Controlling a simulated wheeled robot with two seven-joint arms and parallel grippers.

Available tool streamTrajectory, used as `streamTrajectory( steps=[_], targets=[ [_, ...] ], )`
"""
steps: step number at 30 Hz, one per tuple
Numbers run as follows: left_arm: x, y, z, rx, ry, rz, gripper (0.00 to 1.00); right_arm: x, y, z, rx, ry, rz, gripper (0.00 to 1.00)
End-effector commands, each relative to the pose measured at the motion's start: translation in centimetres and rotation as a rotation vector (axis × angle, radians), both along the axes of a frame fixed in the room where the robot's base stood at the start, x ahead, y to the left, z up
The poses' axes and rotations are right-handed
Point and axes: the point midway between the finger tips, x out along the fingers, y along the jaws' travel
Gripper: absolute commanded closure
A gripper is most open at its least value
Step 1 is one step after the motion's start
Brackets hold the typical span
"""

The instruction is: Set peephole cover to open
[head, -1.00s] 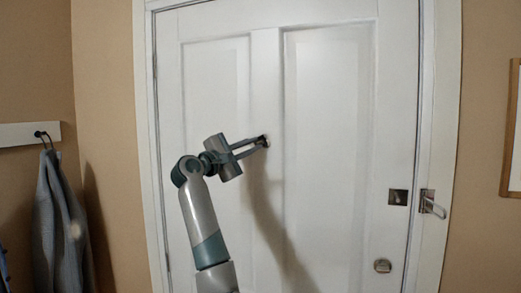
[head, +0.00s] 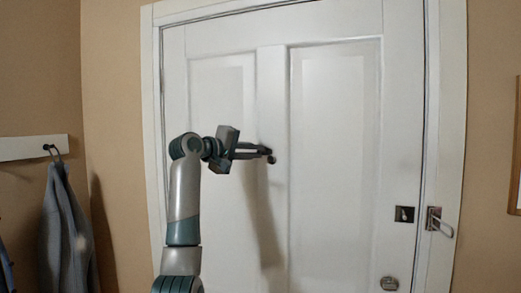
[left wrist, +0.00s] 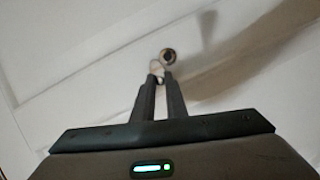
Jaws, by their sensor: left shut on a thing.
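The white door (head: 335,150) fills the middle of the head view. My left gripper (head: 268,154) reaches from the left to its centre stile. In the left wrist view the fingertips (left wrist: 160,76) are close together on the small pale peephole cover (left wrist: 156,68). The round peephole (left wrist: 168,54), a brownish ring with a dark centre, shows just beyond the tips, up and to the right of the cover. The cover lies beside the peephole, and the ring looks uncovered. The fingers hide part of the cover. My right gripper is in neither view.
A grey garment (head: 62,225) hangs from a hook at the left. The space before the door's right panel is clear.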

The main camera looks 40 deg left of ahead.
Motion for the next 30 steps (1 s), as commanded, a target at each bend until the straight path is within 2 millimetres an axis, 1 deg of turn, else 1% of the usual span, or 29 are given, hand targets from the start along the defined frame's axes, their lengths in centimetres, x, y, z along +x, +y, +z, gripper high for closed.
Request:
streamTrajectory(
  steps=[1, 17, 18, 19, 20, 30],
  targets=[
    [-0.06, 0.05, 0.36, 0.013, -0.001, 0.002, 1.00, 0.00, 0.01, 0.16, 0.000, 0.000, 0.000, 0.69],
    [-0.06, 0.02, 0.46, 0.041, 0.004, 0.002, 1.00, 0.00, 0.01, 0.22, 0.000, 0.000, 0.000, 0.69],
    [-0.06, 0.02, 0.47, 0.041, 0.004, 0.002, 0.79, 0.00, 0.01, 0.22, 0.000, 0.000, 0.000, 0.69],
    [-0.07, 0.01, 0.46, 0.041, 0.004, 0.001, 0.71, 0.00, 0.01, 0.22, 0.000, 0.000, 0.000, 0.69],
    [-0.06, 0.02, 0.44, 0.041, 0.004, 0.001, 0.69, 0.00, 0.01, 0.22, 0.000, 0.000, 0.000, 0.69],
    [-0.13, 0.02, 0.27, 0.041, 0.007, 0.001, 0.69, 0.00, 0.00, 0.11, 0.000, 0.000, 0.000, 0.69]
  ],
)
